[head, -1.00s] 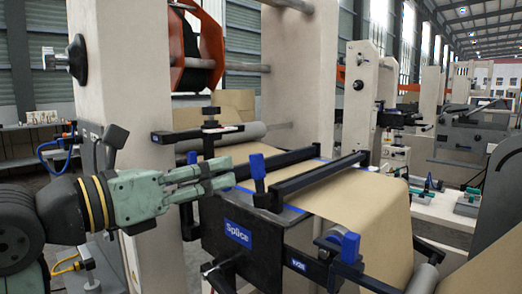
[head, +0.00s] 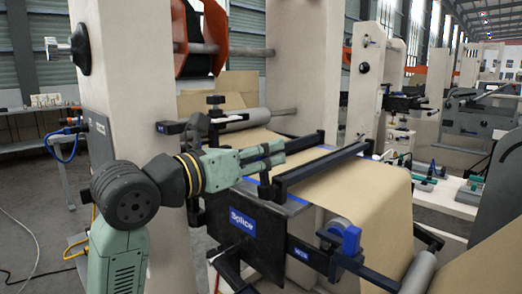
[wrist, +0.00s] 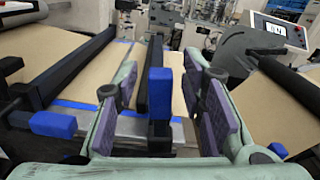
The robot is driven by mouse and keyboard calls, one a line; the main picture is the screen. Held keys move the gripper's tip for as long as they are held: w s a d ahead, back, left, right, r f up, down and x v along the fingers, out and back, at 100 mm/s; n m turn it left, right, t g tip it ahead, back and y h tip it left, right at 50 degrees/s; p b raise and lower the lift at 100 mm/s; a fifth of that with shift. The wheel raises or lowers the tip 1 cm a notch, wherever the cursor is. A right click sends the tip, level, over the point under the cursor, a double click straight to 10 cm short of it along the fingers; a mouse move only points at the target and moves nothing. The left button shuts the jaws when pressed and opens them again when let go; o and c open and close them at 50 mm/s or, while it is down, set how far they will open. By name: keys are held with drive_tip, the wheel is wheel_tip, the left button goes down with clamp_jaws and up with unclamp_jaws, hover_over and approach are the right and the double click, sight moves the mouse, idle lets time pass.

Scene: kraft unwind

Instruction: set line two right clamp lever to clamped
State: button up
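In the wrist view a clamp lever with a blue grip (wrist: 160,88) stands upright on a dark base. My gripper (wrist: 164,105) is open, one finger on each side of this lever, with visible gaps between the pads and the lever. In the head view my gripper (head: 276,154) reaches in from the left over the splice table's near corner and hides the lever's blue grip. A second blue block (wrist: 53,123) sits lower left in the wrist view; I cannot tell whether it is another lever. No left or right marking shows on the levers.
A black bar (head: 322,168) crosses the brown paper web (head: 360,198) beside my gripper. A blue Splice sign (head: 242,221) is on the table front. A knob with a blue part (head: 350,240) projects at the right. A pale upright frame (head: 133,70) stands behind my arm.

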drive_tip(key=shift+c, duration=0.2)
clamp_jaws()
idle(0.6)
